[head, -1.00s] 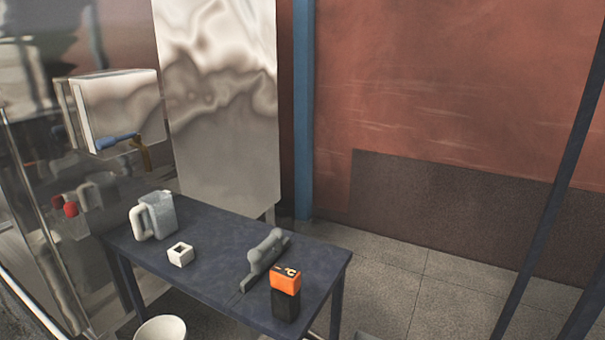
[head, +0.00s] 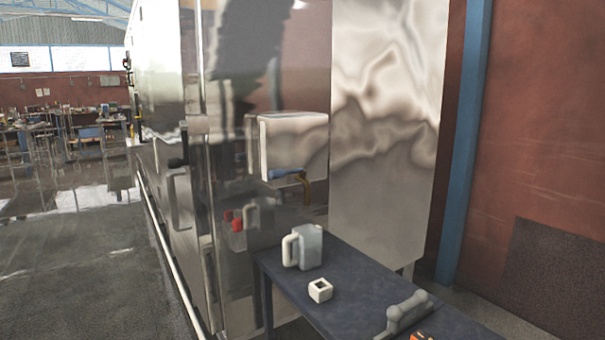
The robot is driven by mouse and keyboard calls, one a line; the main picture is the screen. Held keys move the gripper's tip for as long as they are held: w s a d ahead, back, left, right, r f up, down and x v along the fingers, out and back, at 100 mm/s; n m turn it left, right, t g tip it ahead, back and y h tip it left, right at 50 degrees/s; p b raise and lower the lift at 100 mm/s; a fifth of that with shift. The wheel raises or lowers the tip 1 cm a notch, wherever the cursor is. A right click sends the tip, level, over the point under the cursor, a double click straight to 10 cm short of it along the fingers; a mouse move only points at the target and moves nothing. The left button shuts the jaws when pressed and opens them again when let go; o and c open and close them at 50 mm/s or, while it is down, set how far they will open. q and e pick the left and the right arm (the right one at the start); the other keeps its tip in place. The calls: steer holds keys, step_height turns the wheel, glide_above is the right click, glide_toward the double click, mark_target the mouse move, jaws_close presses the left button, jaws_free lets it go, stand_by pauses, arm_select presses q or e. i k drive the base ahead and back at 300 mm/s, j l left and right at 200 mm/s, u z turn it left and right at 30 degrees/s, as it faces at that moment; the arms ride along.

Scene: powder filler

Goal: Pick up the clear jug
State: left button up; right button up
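The clear jug (head: 310,246) looks pale grey and translucent, with a thick whitish handle on its left side. It stands upright on the dark blue table (head: 350,283), near the table's far left end and close to the shiny metal machine. Nothing touches or covers it. Neither of my grippers shows in the head view.
A small white block with a square hole (head: 320,291) sits in front of the jug. A grey tool (head: 404,314) and a partly cut-off orange item (head: 421,337) lie at the right. The metal machine (head: 265,90) rises behind the table. Open floor (head: 85,265) lies left.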

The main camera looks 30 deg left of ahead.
mark_target(306, 239)
steer(key=u, duration=1.2)
